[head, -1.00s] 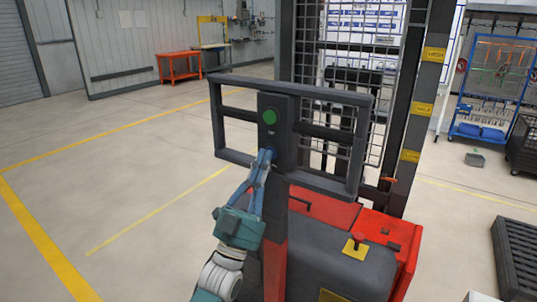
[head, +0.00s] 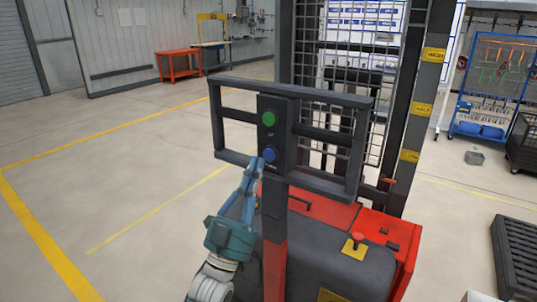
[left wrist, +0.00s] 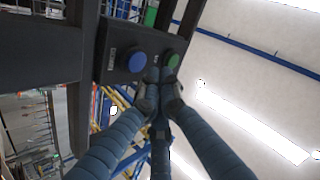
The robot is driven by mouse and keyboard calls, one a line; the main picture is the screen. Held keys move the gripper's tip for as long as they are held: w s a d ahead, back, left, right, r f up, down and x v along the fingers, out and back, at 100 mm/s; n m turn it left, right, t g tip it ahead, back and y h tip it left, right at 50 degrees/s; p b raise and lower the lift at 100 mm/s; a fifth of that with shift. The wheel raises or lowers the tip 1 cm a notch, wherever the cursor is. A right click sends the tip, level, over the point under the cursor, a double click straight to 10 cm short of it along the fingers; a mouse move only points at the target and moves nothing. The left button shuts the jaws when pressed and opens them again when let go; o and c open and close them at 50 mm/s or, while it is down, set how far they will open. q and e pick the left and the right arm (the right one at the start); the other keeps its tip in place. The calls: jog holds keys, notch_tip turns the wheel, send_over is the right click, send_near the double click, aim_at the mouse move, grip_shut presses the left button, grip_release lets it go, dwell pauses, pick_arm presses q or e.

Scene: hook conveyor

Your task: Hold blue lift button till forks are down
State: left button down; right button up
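The blue button (head: 270,155) sits on a dark control post, below a green button (head: 268,118). Both show in the left wrist view, blue (left wrist: 137,62) and green (left wrist: 173,61). My left gripper (head: 261,164) is shut and empty, its blue fingers drawn together to a point. In the head view its tips are just below and left of the blue button, which is uncovered. In the left wrist view the tips (left wrist: 160,77) appear apart from the blue button's face. The forks cannot be made out. My right gripper is out of view.
A red and dark lift truck with a mesh-backed mast (head: 420,110) stands behind the post. A red stop knob (head: 358,238) is on its cover. A dark slatted crate (head: 518,255) is at the right. The floor at left is clear.

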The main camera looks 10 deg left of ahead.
pick_arm(q)
jog(key=s, duration=0.1)
jog(key=s+a+p, duration=0.1)
jog(key=s, duration=0.1)
jog(key=shift+s+a, duration=0.15)
jog(key=shift+s, duration=0.15)
dwell(0.5)
